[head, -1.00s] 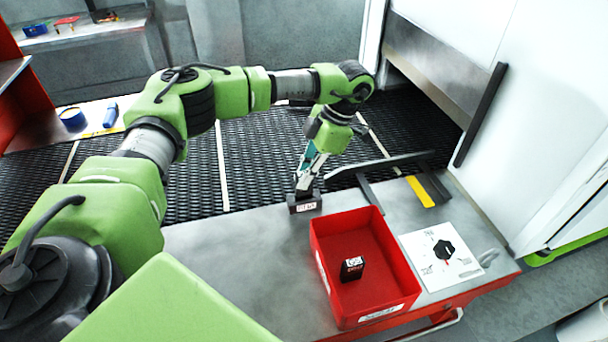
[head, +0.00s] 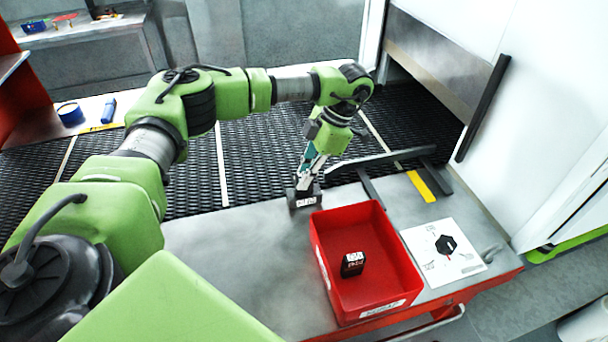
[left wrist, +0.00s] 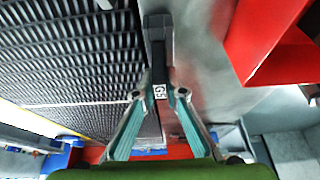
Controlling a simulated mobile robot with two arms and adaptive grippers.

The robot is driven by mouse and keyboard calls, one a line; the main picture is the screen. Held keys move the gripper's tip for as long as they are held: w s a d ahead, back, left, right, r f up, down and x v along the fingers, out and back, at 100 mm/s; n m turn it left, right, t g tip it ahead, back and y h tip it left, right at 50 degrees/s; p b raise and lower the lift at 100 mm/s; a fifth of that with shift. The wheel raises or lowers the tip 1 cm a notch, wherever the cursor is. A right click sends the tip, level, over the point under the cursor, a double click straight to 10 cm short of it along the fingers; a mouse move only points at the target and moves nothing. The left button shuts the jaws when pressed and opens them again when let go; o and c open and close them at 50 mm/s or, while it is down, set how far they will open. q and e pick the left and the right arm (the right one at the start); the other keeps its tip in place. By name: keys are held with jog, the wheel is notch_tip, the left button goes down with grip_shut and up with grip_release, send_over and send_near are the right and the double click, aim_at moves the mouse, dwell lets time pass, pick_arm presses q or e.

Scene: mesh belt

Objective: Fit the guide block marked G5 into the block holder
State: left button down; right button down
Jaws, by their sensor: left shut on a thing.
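My left gripper (head: 308,172) points down at the edge of the metal table and is shut on a dark guide block. In the left wrist view the block's white label (left wrist: 160,92) appears to read G5, between the fingertips. A black block holder (head: 305,201) with a white label on its front sits directly below the fingertips at the belt-side table edge. The held block meets the holder in the picture; I cannot tell how deep it sits in it. The fingers hide part of the block. My right gripper is out of view.
A red bin (head: 410,287) holds another black labelled block (head: 353,264). A white sheet (head: 470,262) with a black hexagon lies right of it. The mesh belt (head: 260,150) runs behind the table.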

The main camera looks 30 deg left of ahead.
pick_arm(q)
jog(key=shift+f+b, duration=0.5)
jog(key=shift+f, duration=0.4)
jog(key=c, duration=2)
grip_release()
jog(key=v, duration=1.2)
jog(key=shift+s, duration=0.1)
